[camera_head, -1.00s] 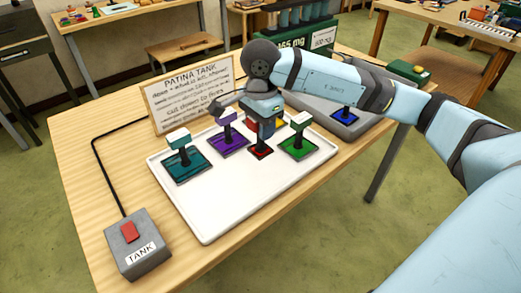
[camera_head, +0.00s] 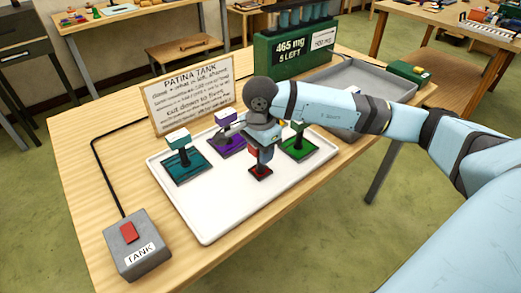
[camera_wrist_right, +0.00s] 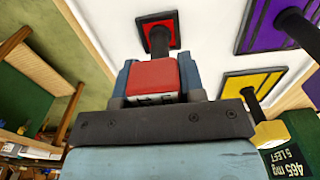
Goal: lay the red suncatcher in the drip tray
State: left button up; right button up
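The red suncatcher shows a red block (camera_wrist_right: 153,77), a dark stem and a small red square base (camera_head: 261,170). My right gripper (camera_head: 262,148) is shut on its block, with a finger against each side in the right wrist view (camera_wrist_right: 157,80). The suncatcher hangs upright over the middle of a white tray (camera_head: 215,220). I cannot tell whether its base touches the tray. A grey tray (camera_head: 375,73) lies farther back at the right, partly behind my arm. No label shows which is the drip tray. My left gripper is not in view.
Teal (camera_head: 185,165), purple (camera_head: 228,142) and green (camera_head: 300,147) suncatchers stand in the white tray. A yellow one (camera_wrist_right: 250,85) shows in the wrist view. Behind are a sign (camera_head: 190,95) and a green dispenser (camera_head: 295,50). A TANK switch (camera_head: 135,245) sits front left. The tray's front is clear.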

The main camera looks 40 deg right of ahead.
jog(key=o, duration=0.4)
jog(key=shift+r, duration=0.15)
notch_tip(320, 180, up, 12)
jog(key=shift+r, duration=0.1)
dwell(0.6)
